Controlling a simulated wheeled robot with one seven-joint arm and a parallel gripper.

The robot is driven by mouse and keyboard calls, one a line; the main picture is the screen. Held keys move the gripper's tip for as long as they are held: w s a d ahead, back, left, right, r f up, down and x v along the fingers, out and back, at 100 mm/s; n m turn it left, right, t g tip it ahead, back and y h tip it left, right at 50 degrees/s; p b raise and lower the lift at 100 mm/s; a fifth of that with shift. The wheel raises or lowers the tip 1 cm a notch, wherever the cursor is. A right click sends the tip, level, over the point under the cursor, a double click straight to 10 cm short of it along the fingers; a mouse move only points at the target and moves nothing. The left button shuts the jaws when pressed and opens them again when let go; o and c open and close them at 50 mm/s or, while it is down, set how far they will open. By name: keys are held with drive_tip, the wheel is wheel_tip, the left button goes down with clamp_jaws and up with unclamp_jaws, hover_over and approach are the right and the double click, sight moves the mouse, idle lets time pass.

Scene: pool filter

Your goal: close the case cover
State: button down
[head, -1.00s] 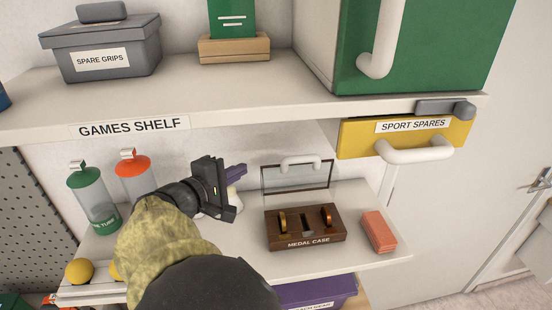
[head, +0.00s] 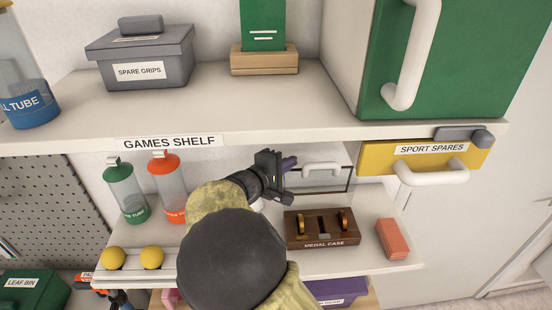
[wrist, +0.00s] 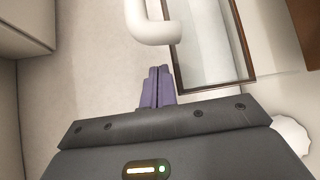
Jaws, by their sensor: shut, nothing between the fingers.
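The brown medal case (head: 318,243) sits on the lower shelf with round medals standing in its slots. Its clear, dark-framed cover (head: 335,183) stands raised at the back of the case, with a white handle (head: 323,168). My gripper (head: 290,162) is at the left edge of the cover, near the handle. In the wrist view its purple fingers (wrist: 158,85) are shut together and empty. There the handle (wrist: 152,30) lies just beyond the fingertips and the clear cover (wrist: 210,45) is to their right. I cannot tell whether the fingers touch the cover.
The upper shelf (head: 210,110) overhangs close above my gripper. An orange-red block (head: 392,239) lies right of the case. An orange-topped tube (head: 167,190), a green-topped tube (head: 125,192) and yellow balls (head: 152,257) are to the left. The yellow drawer (head: 470,155) is at the right.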

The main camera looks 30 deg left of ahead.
sight(294, 176)
drive_tip(key=s+d, duration=0.1)
drive_tip(key=d+r+p, duration=0.1)
drive_tip(key=shift+s+d, duration=0.3)
drive_tip(key=shift+s, duration=0.1)
drive_tip(key=shift+f+b, duration=0.25)
drive_tip(key=shift+b, duration=0.45)
